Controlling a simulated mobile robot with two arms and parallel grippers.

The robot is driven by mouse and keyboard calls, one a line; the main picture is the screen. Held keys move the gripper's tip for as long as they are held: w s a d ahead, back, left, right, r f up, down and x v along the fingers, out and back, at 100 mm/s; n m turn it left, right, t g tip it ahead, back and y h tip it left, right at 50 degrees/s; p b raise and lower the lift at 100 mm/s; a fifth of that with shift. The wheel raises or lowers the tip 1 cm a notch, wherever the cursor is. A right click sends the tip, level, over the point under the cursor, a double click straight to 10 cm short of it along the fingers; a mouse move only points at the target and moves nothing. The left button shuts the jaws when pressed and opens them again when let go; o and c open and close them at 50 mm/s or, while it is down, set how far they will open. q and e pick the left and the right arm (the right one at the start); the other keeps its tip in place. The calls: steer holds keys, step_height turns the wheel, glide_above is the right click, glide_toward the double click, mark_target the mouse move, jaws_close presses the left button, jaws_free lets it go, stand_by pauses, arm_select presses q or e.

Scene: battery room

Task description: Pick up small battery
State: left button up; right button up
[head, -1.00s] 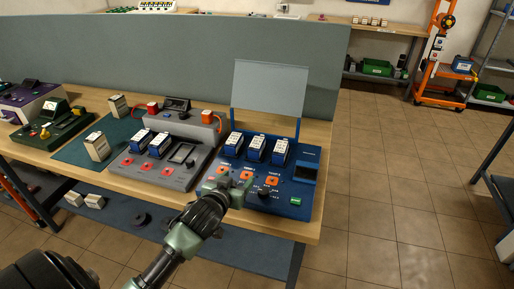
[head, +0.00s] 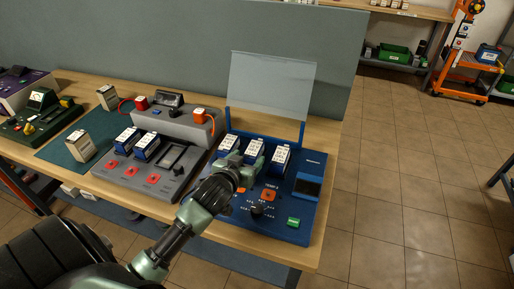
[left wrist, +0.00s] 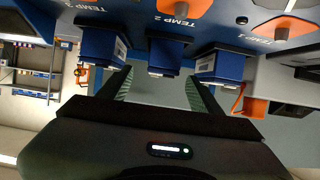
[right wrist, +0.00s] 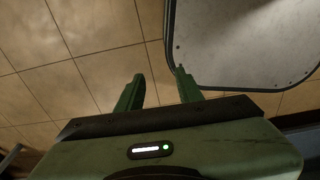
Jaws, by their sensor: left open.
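Three small blue batteries with white labels stand in a row on the blue charger (head: 305,215): left (head: 228,145), middle (head: 254,149) and right (head: 280,159). My left gripper (head: 244,162) is open over the charger, just in front of the middle battery and partly covering it. In the left wrist view the middle battery (left wrist: 166,57) sits between the lines of the fingers (left wrist: 161,88), with the other two outside; contact cannot be told. My right gripper (right wrist: 158,88) is open and empty, seen only in its wrist view.
A clear raised lid (head: 270,85) stands behind the batteries. A grey charger (head: 150,175) with two blue batteries is to the left. Pale boxes (head: 80,146) stand on a green mat. Tiled floor lies open to the right.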

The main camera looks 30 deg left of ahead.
mark_target(252, 151)
arm_select(q)
steer(key=shift+w+a+f, duration=0.1)
steer(key=shift+w+a, duration=0.05)
steer(key=shift+w, duration=0.25)
steer(key=shift+w+a+f, duration=0.1)
steer(key=shift+w+f, duration=0.15)
steer(key=shift+w, duration=0.35)
steer(key=shift+w+a+f+p, duration=0.1)
steer(key=shift+w+a+p, duration=0.05)
steer(key=shift+w+p, duration=0.2)
steer(key=p+x, duration=0.1)
steer(key=x, duration=0.2)
steer(key=shift+w+a, duration=0.1)
steer(key=shift+a, duration=0.1)
steer(key=shift+w+a+f, duration=0.1)
steer(key=shift+w+f, duration=0.2)
steer(key=shift+w, duration=0.25)
jaws_close()
steer(key=shift+r, duration=0.15)
arm_select(e)
steer(key=shift+s+d+r, duration=0.1)
steer(key=shift+s+r, duration=0.15)
steer(key=shift+r, duration=0.2)
steer(key=shift+s+d+r, duration=0.1)
steer(key=shift+s+r, duration=0.1)
steer(key=shift+r, duration=0.2)
